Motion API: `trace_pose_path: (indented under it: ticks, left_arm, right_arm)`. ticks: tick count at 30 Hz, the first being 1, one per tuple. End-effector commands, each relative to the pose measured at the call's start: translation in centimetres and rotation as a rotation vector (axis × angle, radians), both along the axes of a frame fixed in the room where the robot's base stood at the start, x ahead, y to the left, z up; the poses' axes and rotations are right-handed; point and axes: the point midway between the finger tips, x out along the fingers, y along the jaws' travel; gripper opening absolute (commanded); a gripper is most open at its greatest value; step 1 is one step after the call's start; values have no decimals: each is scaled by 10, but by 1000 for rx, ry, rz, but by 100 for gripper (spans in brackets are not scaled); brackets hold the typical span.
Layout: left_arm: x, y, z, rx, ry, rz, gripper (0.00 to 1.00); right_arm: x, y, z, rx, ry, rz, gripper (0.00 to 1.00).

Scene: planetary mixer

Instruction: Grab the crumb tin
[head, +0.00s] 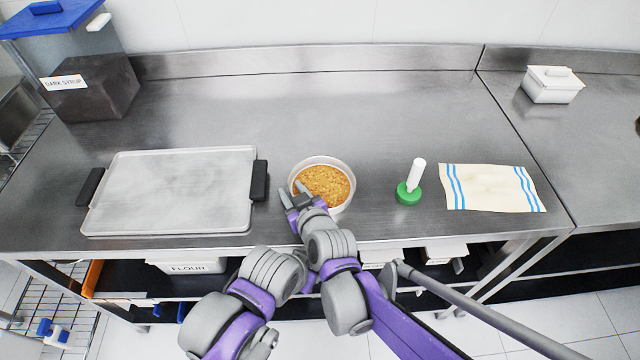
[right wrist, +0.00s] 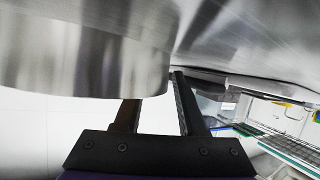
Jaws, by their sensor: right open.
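The crumb tin (head: 345,167) is a round, pale metal tin filled with golden-brown crumbs, standing upright near the front of the steel counter. In the right wrist view its curved shiny wall (right wrist: 85,60) fills the upper left. My right gripper (head: 294,191) is open at the tin's near left rim. One finger shows over the crumbs inside the rim and the other outside it. In the right wrist view the tin's wall hides the end of one finger. I cannot tell whether either finger touches the wall. My left gripper is not in view.
A flat metal tray (head: 170,190) with black handles lies left of the tin. A green-based brush-like tool (head: 409,192) and a striped cloth (head: 490,188) lie right. A dark syrup box (head: 95,88) and white lidded dish (head: 552,86) stand farther back. The counter behind the tin is clear.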

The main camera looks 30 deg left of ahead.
Motion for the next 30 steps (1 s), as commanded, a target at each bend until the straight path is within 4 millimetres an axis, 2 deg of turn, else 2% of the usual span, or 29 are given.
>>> trace_pose_path:
  ticks: [2,3,9,30]
  left_arm:
    - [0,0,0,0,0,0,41]
    - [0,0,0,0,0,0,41]
    - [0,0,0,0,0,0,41]
    - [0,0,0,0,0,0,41]
  right_arm:
    - [0,0,0,0,0,0,40]
    - [0,0,0,0,0,0,37]
    - [0,0,0,0,0,0,1]
    - [0,0,0,0,0,0,0]
